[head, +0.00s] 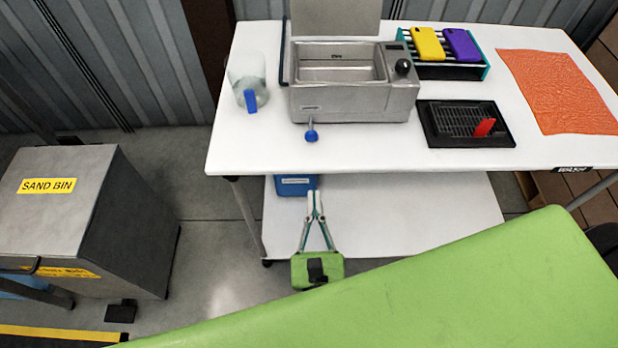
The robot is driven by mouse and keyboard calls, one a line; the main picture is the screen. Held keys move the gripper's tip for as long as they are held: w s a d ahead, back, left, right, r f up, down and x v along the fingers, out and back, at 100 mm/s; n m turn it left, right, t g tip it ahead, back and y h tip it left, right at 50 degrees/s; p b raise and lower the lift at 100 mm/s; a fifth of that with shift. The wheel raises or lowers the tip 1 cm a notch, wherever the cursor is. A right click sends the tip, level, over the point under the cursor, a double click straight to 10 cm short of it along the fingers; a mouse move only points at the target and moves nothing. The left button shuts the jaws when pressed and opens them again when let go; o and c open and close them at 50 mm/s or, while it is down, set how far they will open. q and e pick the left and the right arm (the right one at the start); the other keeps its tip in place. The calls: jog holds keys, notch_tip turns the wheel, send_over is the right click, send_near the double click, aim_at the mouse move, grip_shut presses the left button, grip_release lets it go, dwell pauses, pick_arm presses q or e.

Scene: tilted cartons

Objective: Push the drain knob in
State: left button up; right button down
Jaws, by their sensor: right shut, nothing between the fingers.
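The steel bath (352,104) stands on the white table with its lid raised and its basin open. The blue drain knob (311,134) sticks out on a short stem from the bath's lower front, toward the left. My right gripper (315,193) is shut and empty, its fingertips pointing up the picture toward the knob. It shows below the knob in the picture, over the lower shelf and past the table's front edge, apart from the knob. How far it is in depth I cannot tell. My left gripper is not in view.
A clear jug (246,75) with a blue handle stands left of the bath. A rack (486,70) with yellow and purple cases, a black drain tray (446,140) and an orange cloth (557,90) lie right. A blue box (296,186) sits on the lower shelf (440,212). A sand bin (60,215) stands left.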

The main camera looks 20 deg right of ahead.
aim_at(313, 140)
jog(key=p+x, duration=0.3)
jog(key=x, duration=0.9)
jog(key=shift+w+r+p, duration=0.1)
jog(key=shift+w+p, duration=0.05)
jog(key=shift+p, duration=0.15)
jog(key=shift+w+d, duration=0.15)
jog(key=shift+w, duration=0.2)
jog(key=b+x, duration=0.1)
jog(key=x, duration=0.2)
jog(key=shift+f, duration=0.25)
jog(key=shift+w+d, duration=0.15)
jog(key=shift+w, duration=0.15)
jog(key=shift+s+r, duration=0.1)
jog(key=shift+r, duration=0.1)
